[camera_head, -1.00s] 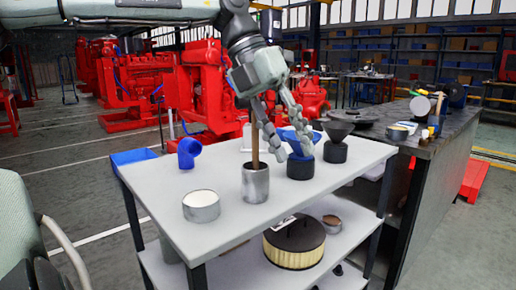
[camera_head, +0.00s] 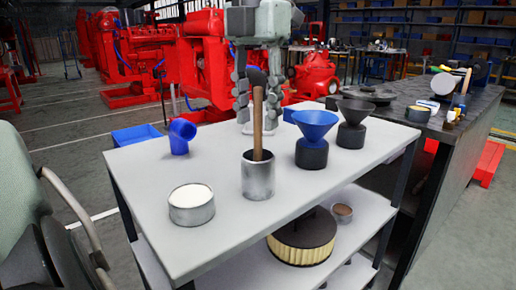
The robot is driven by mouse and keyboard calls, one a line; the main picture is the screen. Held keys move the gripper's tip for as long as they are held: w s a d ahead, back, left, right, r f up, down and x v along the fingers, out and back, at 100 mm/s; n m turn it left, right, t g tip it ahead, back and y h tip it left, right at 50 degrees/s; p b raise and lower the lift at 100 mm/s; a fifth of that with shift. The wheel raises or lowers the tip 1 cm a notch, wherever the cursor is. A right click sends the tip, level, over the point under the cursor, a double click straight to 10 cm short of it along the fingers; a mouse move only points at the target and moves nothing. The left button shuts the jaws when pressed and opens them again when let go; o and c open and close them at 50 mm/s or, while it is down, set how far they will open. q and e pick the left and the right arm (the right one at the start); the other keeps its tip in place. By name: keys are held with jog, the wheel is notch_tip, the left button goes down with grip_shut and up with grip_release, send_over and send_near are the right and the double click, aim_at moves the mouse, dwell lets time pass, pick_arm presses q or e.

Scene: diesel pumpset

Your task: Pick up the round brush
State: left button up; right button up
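A wooden handle (camera_head: 258,125) stands upright in a metal cup (camera_head: 258,178) on the white cart top. It looks like the round brush, with its brush end hidden inside the cup. My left gripper (camera_head: 257,116) points downward from the top of the view. Its two fingers are apart, one on each side of the handle in the picture. I cannot tell whether they touch the handle or are farther back. My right gripper is not in view.
The white cart top (camera_head: 230,225) also holds a white-topped tin (camera_head: 191,205), a blue elbow pipe (camera_head: 180,136), a blue funnel (camera_head: 315,124) and a dark funnel (camera_head: 353,111). A round filter (camera_head: 303,241) is on the lower shelf. A dark bench (camera_head: 440,140) stands at right.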

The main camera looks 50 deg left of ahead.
aim_at(258, 127)
pick_arm(q)
notch_tip(258, 127, down, 3)
jog(key=shift+w+f, duration=0.1)
jog(key=shift+f, duration=0.1)
grip_shut()
dwell(0.3)
